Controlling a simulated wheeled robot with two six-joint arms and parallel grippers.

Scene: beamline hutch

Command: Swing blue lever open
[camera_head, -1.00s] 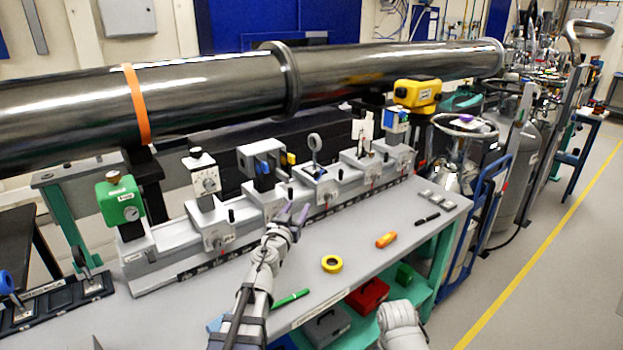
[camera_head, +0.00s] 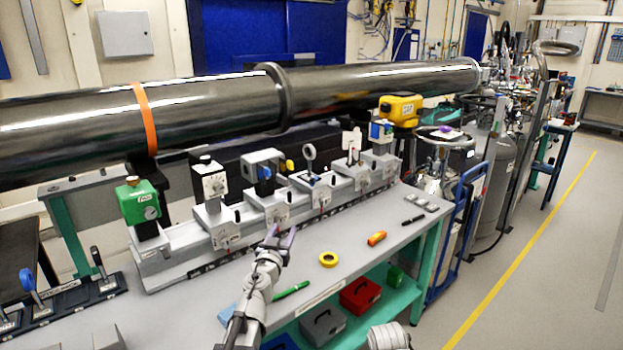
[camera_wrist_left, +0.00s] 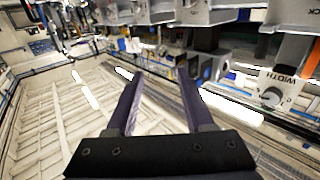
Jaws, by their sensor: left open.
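A lever with a blue handle (camera_head: 28,280) stands tilted in a dark base at the far left of the bench in the head view. A black-handled lever (camera_head: 98,258) stands to its right. Another blue piece (camera_head: 264,172) sits in a grey block on the rail; I cannot tell whether it is a lever. My left gripper (camera_head: 281,236) is open and empty, just in front of the rail's middle and well right of the far-left lever. Its two dark fingers (camera_wrist_left: 160,82) stand apart in the left wrist view, with nothing between them. My right gripper does not show.
A rail (camera_head: 190,272) with several instrument carriages runs along the bench. Yellow tape (camera_head: 328,259), an orange item (camera_head: 376,238) and a green pen (camera_head: 290,290) lie in front. A large dark pipe (camera_head: 210,100) runs behind. The bench (camera_head: 345,285) front is partly clear.

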